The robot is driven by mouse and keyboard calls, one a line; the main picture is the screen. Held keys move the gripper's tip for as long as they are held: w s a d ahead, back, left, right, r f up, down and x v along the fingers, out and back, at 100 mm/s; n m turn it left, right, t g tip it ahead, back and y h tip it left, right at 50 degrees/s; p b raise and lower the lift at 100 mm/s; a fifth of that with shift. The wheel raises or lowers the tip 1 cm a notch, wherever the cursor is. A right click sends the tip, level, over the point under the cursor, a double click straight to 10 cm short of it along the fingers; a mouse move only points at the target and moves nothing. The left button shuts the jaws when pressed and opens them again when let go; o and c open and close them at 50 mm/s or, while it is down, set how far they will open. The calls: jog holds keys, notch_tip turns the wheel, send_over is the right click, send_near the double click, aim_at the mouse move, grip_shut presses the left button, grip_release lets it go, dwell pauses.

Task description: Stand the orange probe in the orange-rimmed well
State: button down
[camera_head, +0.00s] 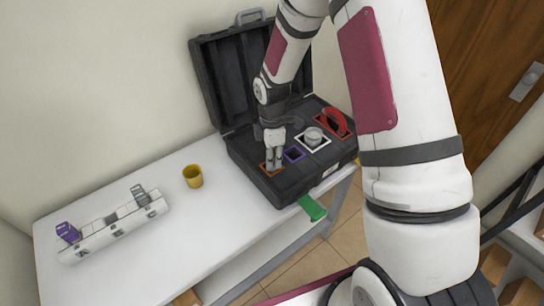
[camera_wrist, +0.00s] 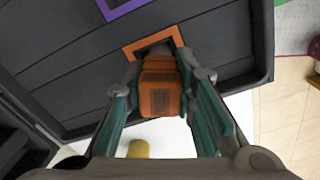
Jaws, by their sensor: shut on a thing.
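The orange probe (camera_wrist: 160,88) is between my gripper's (camera_wrist: 160,85) fingers in the wrist view, and the fingers are shut on it. Its far end points at the dark opening of the orange-rimmed well (camera_wrist: 152,42). Whether its tip is inside the well or above it cannot be told. In the head view my gripper (camera_head: 273,160) is over the orange-rimmed well (camera_head: 264,170) at the front left of the open black case (camera_head: 285,188). The probe is hidden there by the gripper.
A purple-rimmed well (camera_head: 294,154), a white-rimmed well with a round grey item (camera_head: 313,136) and a red coil (camera_head: 334,122) are in the case. A yellow cup (camera_head: 193,176) and a white rack (camera_head: 112,228) with a purple holder (camera_head: 67,233) stand left. A green object (camera_head: 312,208) is at the table's front edge.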

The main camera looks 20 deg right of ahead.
jog(key=shift+f, duration=0.6)
jog(key=c, duration=1.6)
grip_release()
jog(key=shift+r+p, duration=1.95)
jog(key=shift+r, duration=3.6)
